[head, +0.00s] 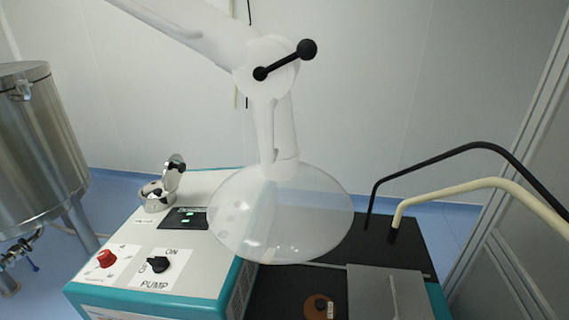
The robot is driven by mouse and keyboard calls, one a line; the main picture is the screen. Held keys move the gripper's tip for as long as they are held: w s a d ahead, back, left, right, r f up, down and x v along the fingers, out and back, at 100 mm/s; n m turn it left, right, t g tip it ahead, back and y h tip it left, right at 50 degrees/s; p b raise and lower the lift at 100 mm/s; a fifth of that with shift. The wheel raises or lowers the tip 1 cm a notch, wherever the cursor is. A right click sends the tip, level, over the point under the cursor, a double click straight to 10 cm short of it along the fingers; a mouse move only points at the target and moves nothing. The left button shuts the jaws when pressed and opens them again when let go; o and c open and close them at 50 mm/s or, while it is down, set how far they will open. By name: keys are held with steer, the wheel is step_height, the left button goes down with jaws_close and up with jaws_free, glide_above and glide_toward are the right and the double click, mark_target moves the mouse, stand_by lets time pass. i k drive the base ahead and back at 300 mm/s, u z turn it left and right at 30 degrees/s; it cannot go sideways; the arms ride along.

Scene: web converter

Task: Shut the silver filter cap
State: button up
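The silver filter cap (174,172) stands raised, tilted up from the right side of a small round silver filter housing (156,197). The housing sits on the back left of a white and teal machine top, and its open mouth faces up. A dark knob or latch shows near the top of the cap. The cap is open and does not cover the housing. My gripper is not in view, so its place relative to the cap does not show.
A white jointed arm (275,120) carries a clear hood (281,215) just right of the cap. A small display (185,218), a red button (106,258) and a black pump switch (158,262) lie near the cap. A steel tank (38,145) stands left. Black (460,151) and cream hoses (480,184) rise right.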

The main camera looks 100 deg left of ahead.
mark_target(175, 167)
steer(key=u, duration=4.1)
steer(key=k, duration=1.1)
steer(key=u, duration=0.8)
steer(key=i, duration=1.55)
steer(key=z, duration=0.55)
